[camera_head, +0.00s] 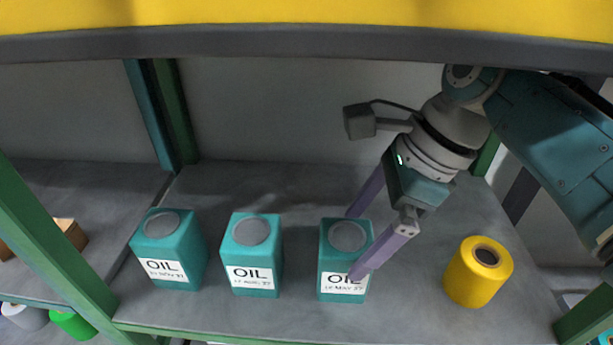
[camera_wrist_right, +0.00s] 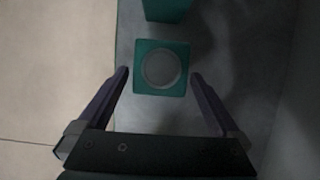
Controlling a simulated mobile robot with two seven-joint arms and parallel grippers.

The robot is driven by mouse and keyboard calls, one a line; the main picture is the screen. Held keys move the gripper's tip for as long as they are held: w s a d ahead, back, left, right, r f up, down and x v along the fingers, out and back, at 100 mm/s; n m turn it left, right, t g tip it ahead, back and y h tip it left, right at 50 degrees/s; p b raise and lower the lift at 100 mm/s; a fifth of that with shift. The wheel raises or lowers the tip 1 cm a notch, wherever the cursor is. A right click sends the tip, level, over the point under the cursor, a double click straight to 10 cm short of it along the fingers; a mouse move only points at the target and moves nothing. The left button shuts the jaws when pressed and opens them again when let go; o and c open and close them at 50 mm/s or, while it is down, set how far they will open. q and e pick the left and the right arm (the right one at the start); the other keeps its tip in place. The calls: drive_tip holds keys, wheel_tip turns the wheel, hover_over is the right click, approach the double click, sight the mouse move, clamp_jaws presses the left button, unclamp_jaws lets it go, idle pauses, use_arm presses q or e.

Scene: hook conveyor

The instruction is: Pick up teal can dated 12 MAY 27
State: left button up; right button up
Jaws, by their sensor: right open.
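Three teal OIL cans stand in a row on the grey shelf (camera_head: 280,315). The rightmost teal can (camera_head: 329,262) has a label reading 12 MAY 27, partly covered by a finger. My right gripper (camera_head: 354,246) is open, with one fingertip at this can's rear side and the other in front of its label. In the right wrist view the teal can (camera_wrist_right: 160,68), with its round grey lid, lies between the fingertips (camera_wrist_right: 159,75), with gaps on both sides. The middle can (camera_head: 251,250) appears dated in AUG 27, the left can (camera_head: 168,249) in NOV 27. My left gripper is out of view.
A yellow upper shelf (camera_head: 300,18) with a dark edge spans the top. Green posts (camera_head: 45,235) frame the left side. The shelf behind the cans is bare.

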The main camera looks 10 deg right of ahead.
sight(336, 252)
drive_tip(key=shift+w+a, duration=0.1)
drive_tip(key=shift+a, duration=0.25)
drive_tip(key=b+x, duration=0.4)
drive_tip(key=x, duration=0.1)
drive_tip(key=shift+a+f, duration=0.1)
drive_tip(key=shift+c, duration=0.2)
drive_tip(key=c, duration=1.5)
drive_tip(key=shift+w, duration=0.1)
clamp_jaws()
drive_tip(key=shift+r, duration=0.2)
